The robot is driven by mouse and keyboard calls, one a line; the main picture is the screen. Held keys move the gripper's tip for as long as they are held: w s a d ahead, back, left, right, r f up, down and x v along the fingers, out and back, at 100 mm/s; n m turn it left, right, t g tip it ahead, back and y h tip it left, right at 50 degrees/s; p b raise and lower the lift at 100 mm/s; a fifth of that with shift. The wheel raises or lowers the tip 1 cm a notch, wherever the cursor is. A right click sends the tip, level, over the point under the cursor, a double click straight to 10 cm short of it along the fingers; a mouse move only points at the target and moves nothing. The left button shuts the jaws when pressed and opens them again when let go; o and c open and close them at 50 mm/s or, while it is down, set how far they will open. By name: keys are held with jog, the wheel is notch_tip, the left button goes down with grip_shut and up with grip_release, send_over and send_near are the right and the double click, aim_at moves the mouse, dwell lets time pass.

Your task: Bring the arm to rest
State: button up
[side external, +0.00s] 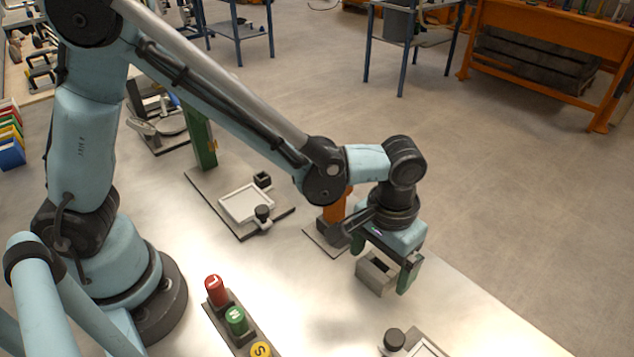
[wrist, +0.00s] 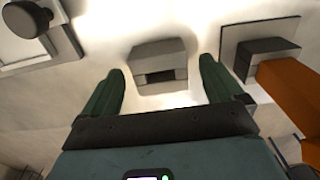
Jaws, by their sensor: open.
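My gripper (side external: 384,262) is at the right part of the pale work table (side external: 305,295), pointing down. Its two green fingers also show in the wrist view (wrist: 158,88), spread apart. A small grey block with a dark slot (side external: 376,273) is at the fingers in the side view. In the wrist view the block (wrist: 158,52) lies beyond the fingertips, centred between them, with visible space on both sides. The fingers do not touch it in the wrist view. Nothing is held.
An orange post (side external: 331,214) on a grey plate stands close to the gripper. A tray fixture with a black knob (side external: 246,203) is behind it. Red, green and yellow labelled knobs (side external: 236,320) stand in front left. Another black knob (side external: 394,339) is at the front edge.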

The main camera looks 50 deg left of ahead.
jog(key=shift+f, duration=0.6)
jog(key=r, duration=0.3)
jog(key=s+r, duration=0.1)
jog(key=shift+d+r, duration=0.2)
jog(key=shift+r, duration=0.2)
jog(key=s+d+r, duration=0.5)
jog(key=s+r, duration=0.1)
jog(key=s, duration=0.4)
jog(key=a+r, duration=0.2)
jog(key=a, duration=2)
